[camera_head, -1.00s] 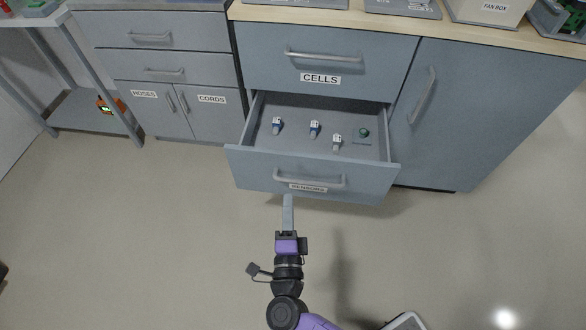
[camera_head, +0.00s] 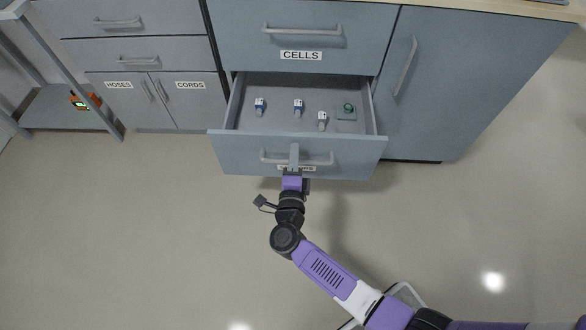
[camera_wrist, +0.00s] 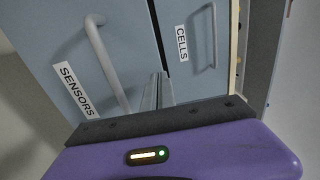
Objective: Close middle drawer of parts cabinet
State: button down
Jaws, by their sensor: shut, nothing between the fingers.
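The grey parts cabinet has an open drawer (camera_head: 235,150) labelled SENSORS, pulled well out below the shut CELLS drawer (camera_head: 345,45). Inside the open drawer lie several small blue-and-white parts (camera_head: 298,108) and a green-topped part (camera_head: 348,108). Its bar handle (camera_head: 322,161) is on the front face; the label below is partly covered by my gripper. My gripper (camera_head: 295,152) is shut and empty, its fingers at the middle of the drawer front, overlapping the handle in the picture. In the wrist view the fingers (camera_wrist: 158,90) point along the front beside the handle (camera_wrist: 100,55). Contact is unclear.
A plain cabinet door (camera_head: 470,80) is to the right. Shut drawers and HOSES and CORDS doors (camera_head: 180,105) are to the left, with a low shelf (camera_head: 60,112) beyond them. The floor (camera_head: 130,230) in front is clear.

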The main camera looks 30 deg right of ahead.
jog(key=shift+x, duration=1.2)
jog(key=b+x, duration=0.9)
jog(key=x, duration=1.3)
jog(key=shift+w+d, duration=0.25)
jog(key=shift+w, duration=0.05)
jog(key=shift+s, duration=0.1)
